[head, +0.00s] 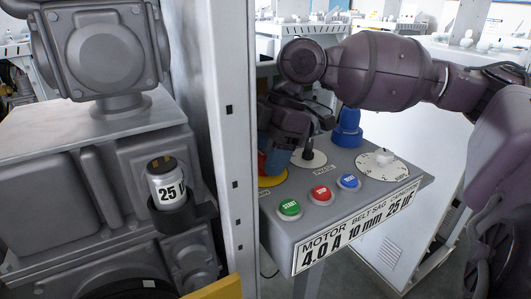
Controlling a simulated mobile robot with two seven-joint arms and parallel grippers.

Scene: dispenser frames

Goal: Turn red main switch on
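The red main switch (262,166) sits on a yellow round plate (272,180) at the left end of the grey control panel (281,229). Only a small red part of it shows. My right gripper (279,148) reaches in from the right and is over the switch, pointing down. It covers most of the switch, so its turned position is hidden. The fingers are dark and overlap in view. I cannot tell whether they touch or grip the switch. My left gripper is out of view.
A black lever (309,147) stands close right of the switch. Behind is a blue knob (347,127); right is a white dial (383,158). Green (289,208), red (320,193) and blue (348,182) buttons line the front. A white post (236,150) stands left.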

